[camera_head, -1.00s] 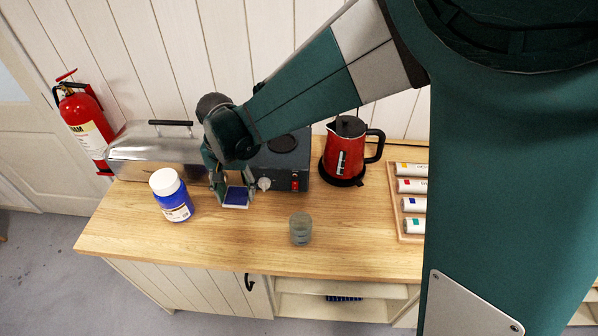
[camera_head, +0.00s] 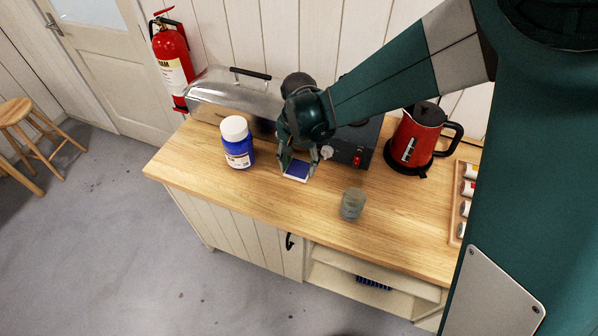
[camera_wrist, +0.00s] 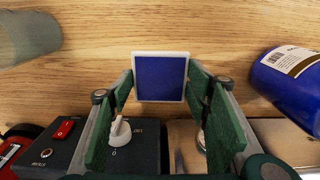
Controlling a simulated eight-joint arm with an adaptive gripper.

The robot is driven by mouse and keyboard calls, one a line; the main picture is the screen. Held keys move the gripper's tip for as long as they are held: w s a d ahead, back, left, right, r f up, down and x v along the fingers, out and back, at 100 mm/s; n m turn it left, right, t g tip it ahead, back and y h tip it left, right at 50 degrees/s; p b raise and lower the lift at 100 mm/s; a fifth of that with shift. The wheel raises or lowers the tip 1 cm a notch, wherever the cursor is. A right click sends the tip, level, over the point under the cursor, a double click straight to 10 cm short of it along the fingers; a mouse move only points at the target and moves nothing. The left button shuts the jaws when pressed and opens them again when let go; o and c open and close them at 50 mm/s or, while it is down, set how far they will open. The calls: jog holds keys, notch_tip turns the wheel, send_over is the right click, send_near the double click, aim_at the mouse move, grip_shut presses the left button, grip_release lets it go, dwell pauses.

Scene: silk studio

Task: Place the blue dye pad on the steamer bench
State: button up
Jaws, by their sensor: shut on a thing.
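The blue dye pad (camera_head: 298,171) is a small flat square with a white rim. My gripper (camera_head: 297,163) is shut on it, low over the wooden bench (camera_head: 265,199). In the wrist view the pad (camera_wrist: 160,77) sits between the two green fingers, its blue face towards the camera. I cannot tell whether it touches the bench top. A silver metal box with a black handle (camera_head: 228,98), which looks like the steamer, stands on this bench at the back left, partly behind my gripper.
A blue jar with a white lid (camera_head: 237,146) stands left of my gripper. A wooden stool (camera_head: 28,135) stands far left. Bench front is mostly clear.

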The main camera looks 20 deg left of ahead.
aim_at(299, 168)
jog(key=shift+f, duration=0.1)
jog(key=shift+f, duration=1.95)
jog(key=shift+f, duration=0.15)
jog(key=o, duration=0.9)
jog(key=shift+r, duration=6.15)
